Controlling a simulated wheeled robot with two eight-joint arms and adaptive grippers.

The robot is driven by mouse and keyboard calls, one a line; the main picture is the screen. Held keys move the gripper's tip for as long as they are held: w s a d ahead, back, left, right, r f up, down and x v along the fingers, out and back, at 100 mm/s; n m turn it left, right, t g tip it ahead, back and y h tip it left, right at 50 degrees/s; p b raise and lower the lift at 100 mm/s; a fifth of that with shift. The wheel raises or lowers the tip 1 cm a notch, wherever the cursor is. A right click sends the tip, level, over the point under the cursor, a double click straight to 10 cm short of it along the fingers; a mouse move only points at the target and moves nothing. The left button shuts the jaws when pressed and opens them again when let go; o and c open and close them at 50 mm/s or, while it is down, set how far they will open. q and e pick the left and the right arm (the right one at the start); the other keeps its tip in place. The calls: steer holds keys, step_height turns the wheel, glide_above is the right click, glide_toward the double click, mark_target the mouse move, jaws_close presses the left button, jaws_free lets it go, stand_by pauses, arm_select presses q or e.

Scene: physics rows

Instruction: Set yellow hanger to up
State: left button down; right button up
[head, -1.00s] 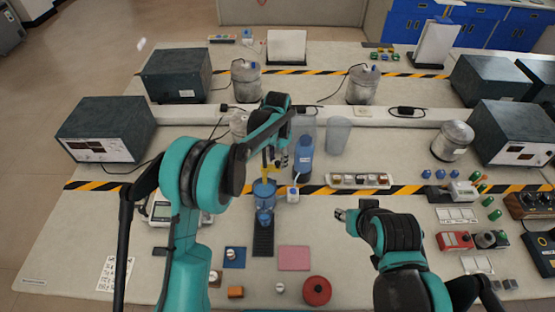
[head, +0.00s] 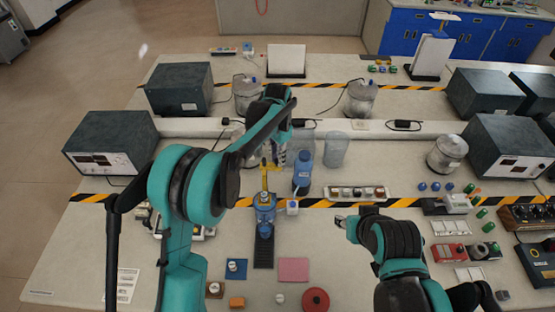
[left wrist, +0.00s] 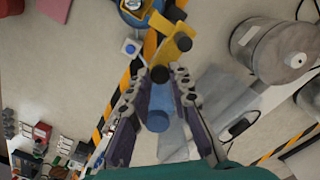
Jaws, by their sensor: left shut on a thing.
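The yellow hanger (head: 264,178) stands upright above a blue round device (head: 264,214) on a dark strip. In the left wrist view the hanger (left wrist: 172,44) is a yellow bracket with a dark round end, between the fingertips. My left gripper (head: 275,158) is at its upper part. In the left wrist view the left gripper (left wrist: 160,72) is shut on the hanger's end. The fingers hide part of it. The blue device also shows at the top of that view (left wrist: 133,14). My right gripper (head: 342,221) is over the table, apart from the hanger; its jaw opening is unclear.
A blue bottle (head: 302,178) and a clear beaker (head: 335,150) stand close right of the left gripper. A sample rack (head: 357,193) lies farther right. A pink mat (head: 293,269) lies in front.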

arm_select(q)
steer(key=shift+w+r, duration=0.15)
steer(key=shift+r, duration=0.1)
steer(key=c, duration=1.4)
jaws_free()
steer(key=shift+o, duration=0.2)
step_height(320, 180, up, 12)
